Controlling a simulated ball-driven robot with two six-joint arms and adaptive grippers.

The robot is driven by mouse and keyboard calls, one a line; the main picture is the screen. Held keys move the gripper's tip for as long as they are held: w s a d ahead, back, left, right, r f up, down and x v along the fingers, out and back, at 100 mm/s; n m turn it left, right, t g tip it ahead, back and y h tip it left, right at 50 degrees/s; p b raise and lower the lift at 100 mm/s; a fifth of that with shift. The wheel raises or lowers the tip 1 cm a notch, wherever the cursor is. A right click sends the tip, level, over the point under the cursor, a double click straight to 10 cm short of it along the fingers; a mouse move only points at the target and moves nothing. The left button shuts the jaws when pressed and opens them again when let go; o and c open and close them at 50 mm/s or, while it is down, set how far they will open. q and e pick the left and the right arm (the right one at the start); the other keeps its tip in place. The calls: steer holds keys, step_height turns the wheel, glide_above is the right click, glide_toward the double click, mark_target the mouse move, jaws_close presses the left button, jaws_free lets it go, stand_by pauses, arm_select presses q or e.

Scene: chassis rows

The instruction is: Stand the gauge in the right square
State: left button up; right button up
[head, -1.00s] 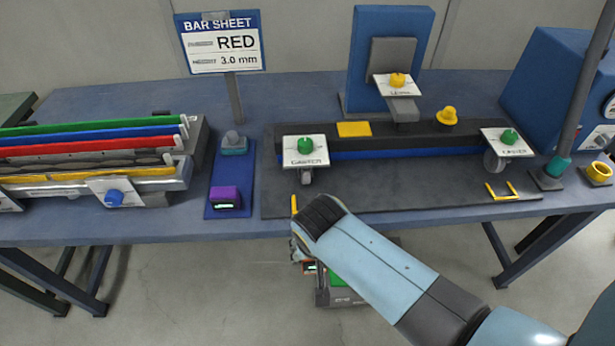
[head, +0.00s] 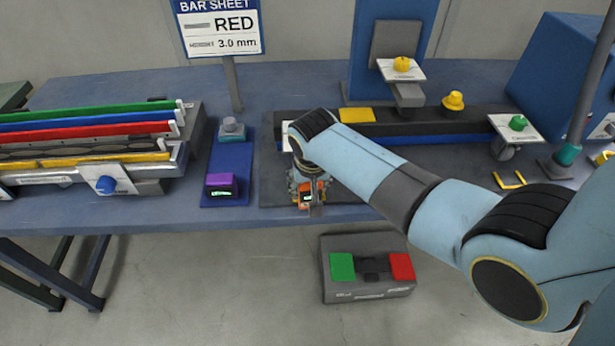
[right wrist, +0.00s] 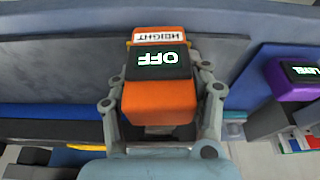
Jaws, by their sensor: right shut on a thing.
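The gauge (head: 308,196) is an orange block with a dark display. In the right wrist view the gauge (right wrist: 160,100) reads OFF and has a HEIGHT label. My right gripper (head: 307,183) is shut on it, one finger on each side, near the front left of the dark plate (head: 345,190). I cannot tell whether the gauge touches the plate. The right square (head: 509,181) shows as yellow corner marks at the plate's front right, empty, well to the right of my gripper. My left gripper is not in view.
A purple LEVEL device (head: 221,186) stands on a blue mat (head: 226,160) to the left. A white card with a green knob (head: 518,123) stands behind the right square. A rack of coloured bars (head: 95,140) is far left. A two-button box (head: 368,272) sits below the bench.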

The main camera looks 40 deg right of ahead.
steer(key=shift+w+d, duration=0.2)
steer(key=shift+w, duration=0.1)
steer(key=w+d+b, duration=0.1)
steer(key=b, duration=0.1)
steer(key=w+d+f+b, duration=0.1)
steer(key=w+b, duration=0.1)
steer(key=shift+w, duration=0.1)
steer(key=shift+r, duration=0.1)
steer(key=shift+f, duration=0.3)
steer(key=o, duration=1.3)
steer(key=shift+o, duration=0.2)
